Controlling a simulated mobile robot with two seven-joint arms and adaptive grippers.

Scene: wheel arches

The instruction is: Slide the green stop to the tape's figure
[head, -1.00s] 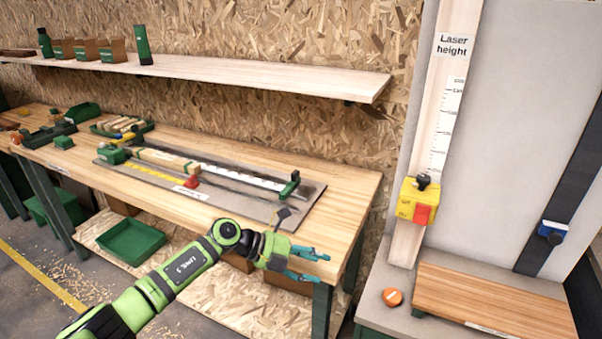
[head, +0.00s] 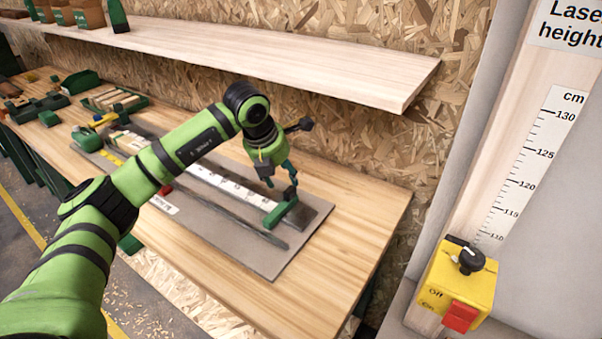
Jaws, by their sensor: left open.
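The green stop (head: 283,213) sits across the right end of the white marked scale (head: 232,187) on the grey board (head: 288,252). Its dark upper part stands close below my left gripper (head: 281,181). My left gripper is open and points down just above the stop. I cannot tell whether a finger touches it. The scale's figures are too small to read. My left arm hides the middle of the board and part of the scale. My right gripper is not in view.
A wooden shelf (head: 300,62) runs above the back of the workbench (head: 345,262). A yellow switch box (head: 456,286) with a red button stands at right, below a vertical centimetre scale (head: 528,165). Bare bench top lies right of the board.

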